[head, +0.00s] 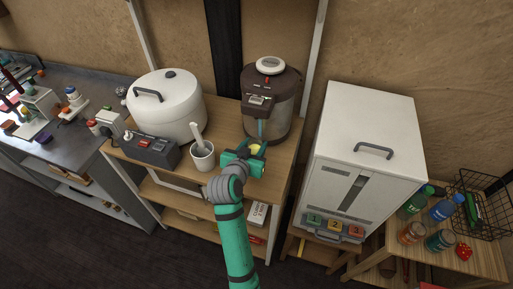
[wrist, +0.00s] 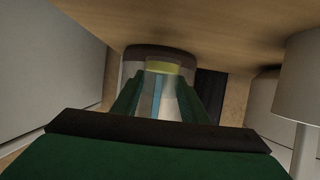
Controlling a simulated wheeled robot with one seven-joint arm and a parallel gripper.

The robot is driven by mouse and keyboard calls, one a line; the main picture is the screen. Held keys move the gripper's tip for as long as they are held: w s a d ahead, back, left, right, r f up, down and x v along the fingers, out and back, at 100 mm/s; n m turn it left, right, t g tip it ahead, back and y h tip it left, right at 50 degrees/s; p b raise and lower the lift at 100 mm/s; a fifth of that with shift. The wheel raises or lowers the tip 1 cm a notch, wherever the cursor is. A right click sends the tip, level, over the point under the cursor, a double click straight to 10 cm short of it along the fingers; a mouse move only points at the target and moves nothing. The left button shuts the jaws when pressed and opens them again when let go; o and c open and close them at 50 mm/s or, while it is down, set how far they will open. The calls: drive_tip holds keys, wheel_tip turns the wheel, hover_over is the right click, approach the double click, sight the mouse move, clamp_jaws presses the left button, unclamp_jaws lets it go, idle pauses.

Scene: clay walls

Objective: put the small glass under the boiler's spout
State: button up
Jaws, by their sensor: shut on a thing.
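The boiler (head: 282,118) stands at the back right of the wooden table, with a dark top and a greyish body. Its dark spout part (head: 258,101) faces the front. My green gripper (head: 247,160) is in front of the boiler and lower than the spout part. It is shut on a small yellowish thing (head: 256,149), which seems to be the small glass. In the wrist view the fingers stand on both sides of a see-through shape with a yellow band (wrist: 171,68), with the boiler (wrist: 135,58) behind it. I cannot tell whether the glass touches the table.
A white cup (head: 202,159) with a pale stick stands left of my gripper. A white cabinet (head: 365,150) stands to the right. The table (head: 225,118) shows bare wood between pot and boiler.

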sight(256, 147)
drive_tip(key=shift+w+d+f, duration=0.1)
drive_tip(key=shift+w+d, duration=0.05)
drive_tip(key=shift+w, duration=0.4)
drive_tip(key=shift+w+d, duration=0.15)
drive_tip(key=shift+w, duration=0.35)
drive_tip(key=shift+f, duration=1.65)
drive_tip(key=shift+f, duration=0.15)
drive_tip(key=o, duration=1.1)
drive_tip(key=v, duration=1.2)
drive_tip(key=shift+r, duration=0.25)
